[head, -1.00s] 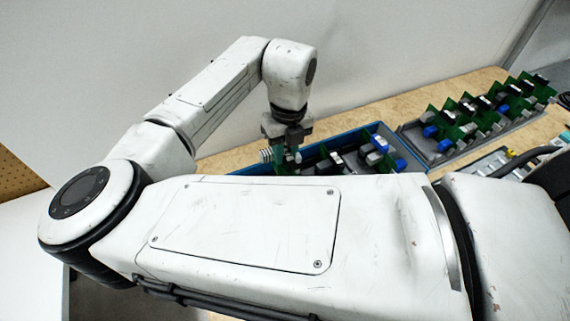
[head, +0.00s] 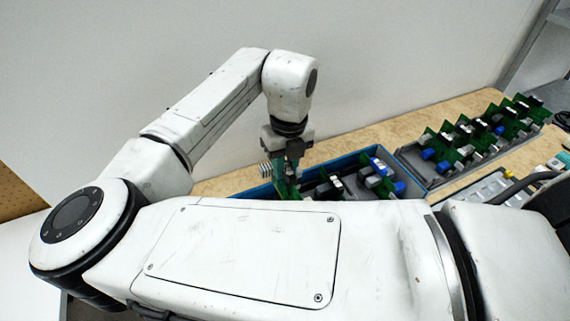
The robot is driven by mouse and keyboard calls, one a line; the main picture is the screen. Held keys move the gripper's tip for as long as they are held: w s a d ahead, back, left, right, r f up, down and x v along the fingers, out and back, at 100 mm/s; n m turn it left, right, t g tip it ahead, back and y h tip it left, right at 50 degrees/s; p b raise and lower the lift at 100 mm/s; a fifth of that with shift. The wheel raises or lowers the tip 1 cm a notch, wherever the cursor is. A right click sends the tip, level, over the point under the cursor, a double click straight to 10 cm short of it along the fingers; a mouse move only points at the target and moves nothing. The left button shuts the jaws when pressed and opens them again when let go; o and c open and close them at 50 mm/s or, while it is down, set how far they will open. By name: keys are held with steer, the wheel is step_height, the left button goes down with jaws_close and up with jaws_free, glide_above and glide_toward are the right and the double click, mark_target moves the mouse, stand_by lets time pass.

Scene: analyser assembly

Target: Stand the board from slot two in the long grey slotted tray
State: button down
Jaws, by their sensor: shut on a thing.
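My gripper (head: 287,150) points down over the left part of a blue-walled box (head: 345,161). It is shut on a green board (head: 282,182), which hangs upright below the jaws with a ribbed light part at its left. I cannot tell whether the board's lower edge is inside the box, because my own arm hides the near side. Several other green boards with blue and grey parts stand in the box, right of my gripper. The long grey slotted tray (head: 478,158) lies to the right and holds a row of upright green boards (head: 468,131).
A wooden bench (head: 378,121) carries both containers. A light tray with small items (head: 487,189) lies in front of the grey tray. A wall stands close behind the bench. My upper arm covers the foreground.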

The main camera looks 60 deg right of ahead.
steer(key=shift+r+p, duration=0.95)
steer(key=shift+r, duration=0.35)
steer(key=shift+d, duration=0.1)
